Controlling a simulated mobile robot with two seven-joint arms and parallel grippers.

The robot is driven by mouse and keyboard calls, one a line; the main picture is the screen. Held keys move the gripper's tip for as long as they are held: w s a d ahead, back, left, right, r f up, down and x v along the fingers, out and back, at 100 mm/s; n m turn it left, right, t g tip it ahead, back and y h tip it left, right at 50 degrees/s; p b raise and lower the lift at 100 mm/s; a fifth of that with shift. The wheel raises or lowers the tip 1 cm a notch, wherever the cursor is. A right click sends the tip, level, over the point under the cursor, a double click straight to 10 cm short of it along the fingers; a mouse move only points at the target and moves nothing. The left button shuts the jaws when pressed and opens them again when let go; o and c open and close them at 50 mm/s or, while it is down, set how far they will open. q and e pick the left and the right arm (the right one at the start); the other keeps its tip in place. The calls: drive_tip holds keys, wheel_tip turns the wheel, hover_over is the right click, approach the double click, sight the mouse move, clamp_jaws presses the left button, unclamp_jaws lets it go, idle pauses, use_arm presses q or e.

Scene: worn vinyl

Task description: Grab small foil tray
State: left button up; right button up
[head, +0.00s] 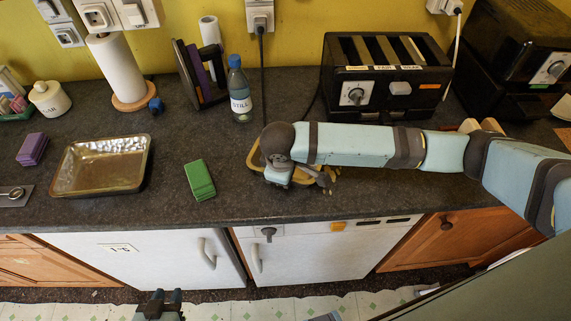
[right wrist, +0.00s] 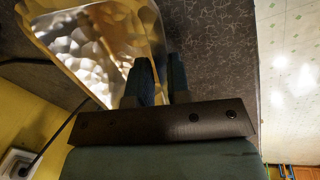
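The small foil tray (right wrist: 85,45) has a dimpled, shiny inside and fills the upper left of the right wrist view. In the head view its yellowish edge (head: 255,155) shows at the middle of the worktop, mostly hidden by my right arm. My right gripper (right wrist: 161,65) is at the tray's wall: one finger lies over the inside, the other over the outside. The gap is narrow, and I cannot tell whether the fingers press on the wall. My left gripper (head: 166,296) hangs low in front of the cupboards, its fingers apart and empty.
A larger foil tray (head: 100,168) lies at the left of the dark worktop (head: 190,220). A green block (head: 200,180), a blue-capped bottle (head: 239,90) and a black toaster (head: 386,78) stand around the small tray. Purple blocks (head: 32,149) lie far left.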

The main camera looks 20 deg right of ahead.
drive_tip(key=shift+w+d+f, duration=0.1)
drive_tip(key=shift+w+f, duration=0.1)
drive_tip(key=shift+f, duration=0.7)
drive_tip(key=shift+w+d+f, duration=0.1)
drive_tip(key=shift+w+f, duration=0.05)
drive_tip(key=shift+f, duration=0.75)
drive_tip(key=shift+a, duration=0.1)
clamp_jaws()
drive_tip(key=shift+r, duration=0.1)
